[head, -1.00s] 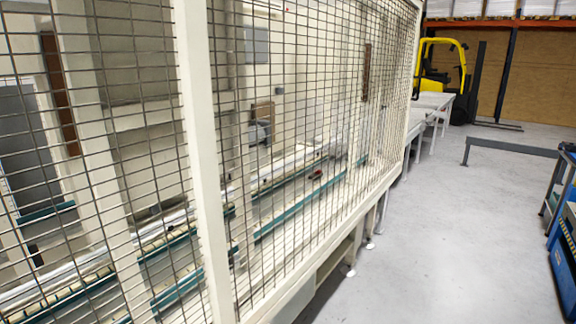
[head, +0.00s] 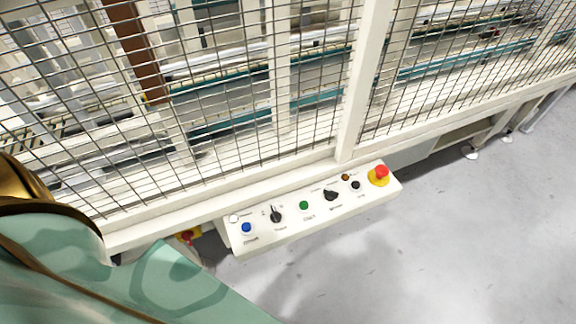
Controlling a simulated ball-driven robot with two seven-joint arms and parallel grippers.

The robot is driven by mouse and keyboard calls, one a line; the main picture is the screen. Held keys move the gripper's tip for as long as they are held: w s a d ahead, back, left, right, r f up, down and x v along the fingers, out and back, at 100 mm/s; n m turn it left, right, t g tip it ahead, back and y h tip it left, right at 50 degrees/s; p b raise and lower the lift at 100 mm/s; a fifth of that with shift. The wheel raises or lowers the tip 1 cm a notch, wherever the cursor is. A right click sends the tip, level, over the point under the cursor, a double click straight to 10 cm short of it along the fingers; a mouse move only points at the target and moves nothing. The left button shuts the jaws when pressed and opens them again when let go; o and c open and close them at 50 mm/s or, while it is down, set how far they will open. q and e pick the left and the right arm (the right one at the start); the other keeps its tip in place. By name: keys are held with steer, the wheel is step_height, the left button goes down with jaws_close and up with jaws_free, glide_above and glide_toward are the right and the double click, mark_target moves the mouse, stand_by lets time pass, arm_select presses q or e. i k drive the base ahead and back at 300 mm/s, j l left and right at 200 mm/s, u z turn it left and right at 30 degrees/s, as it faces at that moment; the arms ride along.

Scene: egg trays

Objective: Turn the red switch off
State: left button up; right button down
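A red switch (head: 188,236) on a yellow backing sits low under the fence frame, left of the control panel. It is small and partly hidden, and its position cannot be read. The white control panel (head: 290,232) is fixed along the bottom of the fence. At its right end is a red mushroom button (head: 381,172) on a yellow base. It also carries a blue button (head: 246,228), a green button (head: 304,206) and black knobs, one of them a black selector (head: 277,216). Neither of my grippers is in view.
A cream wire-mesh fence (head: 349,110) runs across the view, with conveyors (head: 235,128) behind it. The grey floor (head: 440,250) in front of the panel is clear at the right. A green and gold form fills the lower left corner.

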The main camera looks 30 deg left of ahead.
mark_target(186, 236)
steer(key=i+l, duration=0.15)
steer(key=l, duration=0.2)
steer(key=i+l, duration=0.15)
steer(key=l, duration=0.2)
steer(key=i+l, duration=0.15)
steer(key=l, duration=0.2)
steer(key=l+u, duration=0.1)
steer(key=u, duration=0.4)
steer(key=l+u, duration=0.1)
steer(key=u, duration=0.35)
steer(key=l+u, duration=0.15)
steer(key=u, duration=0.35)
steer(key=l+u, duration=0.15)
steer(key=u, duration=1.2)
